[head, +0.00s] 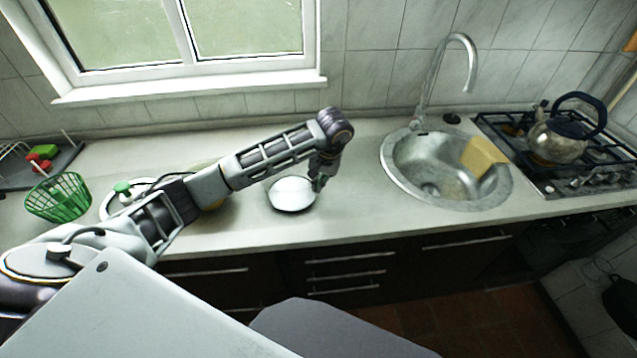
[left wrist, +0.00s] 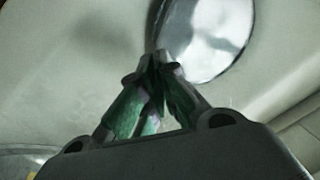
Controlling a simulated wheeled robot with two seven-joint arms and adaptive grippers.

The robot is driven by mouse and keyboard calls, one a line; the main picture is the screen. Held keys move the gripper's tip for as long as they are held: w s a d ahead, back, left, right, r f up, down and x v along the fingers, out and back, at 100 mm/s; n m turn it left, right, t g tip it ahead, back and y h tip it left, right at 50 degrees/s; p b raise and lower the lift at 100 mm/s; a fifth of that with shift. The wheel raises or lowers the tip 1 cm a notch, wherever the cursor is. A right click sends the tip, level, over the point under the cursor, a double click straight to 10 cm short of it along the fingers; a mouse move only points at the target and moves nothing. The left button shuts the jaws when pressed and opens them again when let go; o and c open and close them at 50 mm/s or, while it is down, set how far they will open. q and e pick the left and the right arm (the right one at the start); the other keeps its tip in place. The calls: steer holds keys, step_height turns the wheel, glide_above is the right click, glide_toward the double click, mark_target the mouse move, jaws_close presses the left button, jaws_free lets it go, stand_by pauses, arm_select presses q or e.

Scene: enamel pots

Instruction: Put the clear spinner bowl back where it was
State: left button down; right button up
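The clear spinner bowl (head: 291,194) looks pale and shiny, with a dark lower edge. It is on or just above the counter, left of the sink; I cannot tell which. My left gripper (head: 319,184) points down at the bowl's right rim. In the left wrist view the bowl (left wrist: 212,38) fills the upper right, and the fingertips (left wrist: 159,58) come together at its rim, shut on the edge. The fingers hide that bit of rim. My right gripper is not in view.
A green basket (head: 58,197) and a round lid with a green knob (head: 122,187) are at the left, the lid partly behind my arm. A kettle (head: 560,137) stands on the hob. Bare counter lies between bowl and sink.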

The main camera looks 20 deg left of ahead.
arm_select(q)
steer(key=shift+f, duration=0.2)
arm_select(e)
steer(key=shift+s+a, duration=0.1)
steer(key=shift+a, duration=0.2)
arm_select(q)
steer(key=shift+f, duration=0.1)
steer(key=c, duration=2.2)
jaws_free()
steer(key=shift+f, duration=0.1)
steer(key=o, duration=0.5)
steer(key=shift+o, duration=0.3)
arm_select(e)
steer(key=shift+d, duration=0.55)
